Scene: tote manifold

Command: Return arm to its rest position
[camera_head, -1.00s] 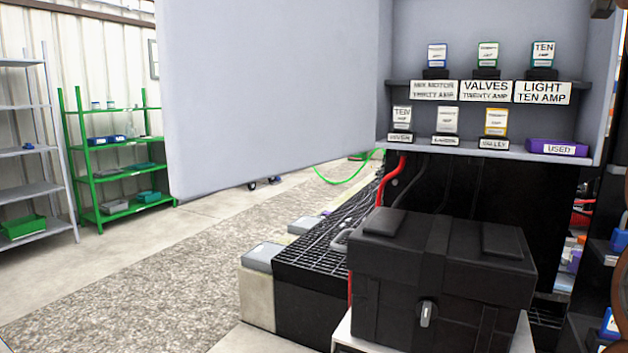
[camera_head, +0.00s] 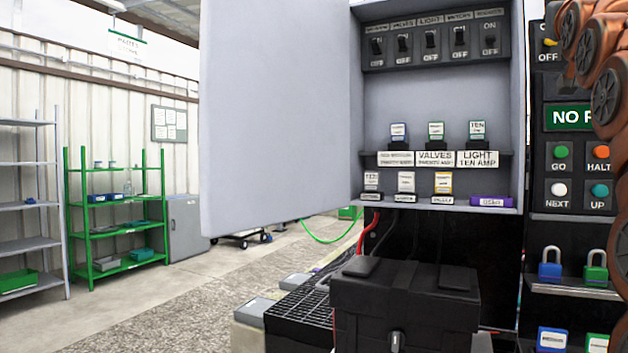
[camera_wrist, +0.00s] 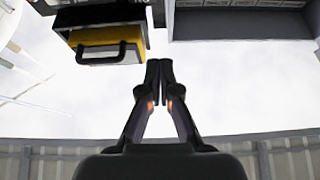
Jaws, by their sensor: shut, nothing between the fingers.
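My gripper (camera_wrist: 160,84) shows in the wrist view, its two dark fingers together at the tips with nothing between them. It points into open space, apart from any object. In the head view, the orange-brown jointed links at the right edge look like part of my arm; my gripper is not seen there.
An open grey cabinet (camera_head: 440,105) holds switches and labelled fuses; its door (camera_head: 275,115) swings out left. A black case (camera_head: 405,310) stands in front. A control panel (camera_head: 580,165) and padlocks (camera_head: 550,265) are at right. Green shelves (camera_head: 115,205) stand far left. A yellow-and-black object (camera_wrist: 108,45) is near the wrist view's top.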

